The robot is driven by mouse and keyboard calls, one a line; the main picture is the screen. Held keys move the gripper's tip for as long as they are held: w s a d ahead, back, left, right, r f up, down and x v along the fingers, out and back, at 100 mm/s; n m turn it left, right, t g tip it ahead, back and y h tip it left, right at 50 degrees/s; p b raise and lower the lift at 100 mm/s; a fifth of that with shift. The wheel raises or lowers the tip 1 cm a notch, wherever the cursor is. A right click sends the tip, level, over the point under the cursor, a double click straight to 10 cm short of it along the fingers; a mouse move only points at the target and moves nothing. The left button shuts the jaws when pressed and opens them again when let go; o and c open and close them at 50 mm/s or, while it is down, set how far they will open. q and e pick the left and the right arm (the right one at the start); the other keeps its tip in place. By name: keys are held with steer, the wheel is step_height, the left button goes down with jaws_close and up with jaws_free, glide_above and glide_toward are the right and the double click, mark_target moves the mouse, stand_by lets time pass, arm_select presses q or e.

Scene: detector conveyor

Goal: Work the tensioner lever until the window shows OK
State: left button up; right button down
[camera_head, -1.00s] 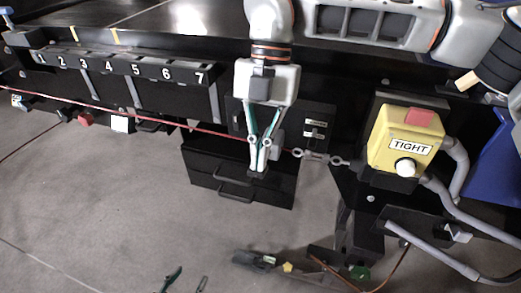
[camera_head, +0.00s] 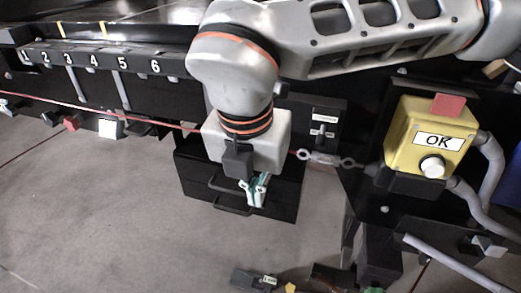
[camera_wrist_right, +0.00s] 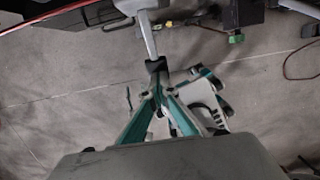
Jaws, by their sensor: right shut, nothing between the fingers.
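The yellow tensioner box (camera_head: 408,125) stands at the right in the head view. Its white window (camera_head: 438,141) reads OK. The tensioner lever (camera_wrist_right: 150,38) shows in the right wrist view as a grey bar ending in a black grip (camera_wrist_right: 156,65); in the head view my right gripper hides it. My right gripper (camera_head: 256,200) points down in front of the black drawer unit. In the wrist view its teal fingers (camera_wrist_right: 158,88) are shut, empty and close to the black grip; I cannot tell whether they touch it. My left gripper is not recognisable.
A red cable (camera_head: 110,117) runs to a grey turnbuckle (camera_head: 326,158) beside the box. The black drawer unit (camera_head: 285,195) stands below. A numbered rail (camera_head: 105,62) spans the upper left. Grey conduits (camera_head: 492,165) flank the box. The floor (camera_head: 90,210) at lower left is clear.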

arm_select(q)
steer(key=shift+w, duration=0.2)
arm_select(e)
steer(key=shift+f, duration=0.7)
arm_select(q)
steer(key=shift+s+f, duration=0.3)
steer(key=shift+s, duration=0.1)
arm_select(e)
steer(key=shift+d, duration=0.1)
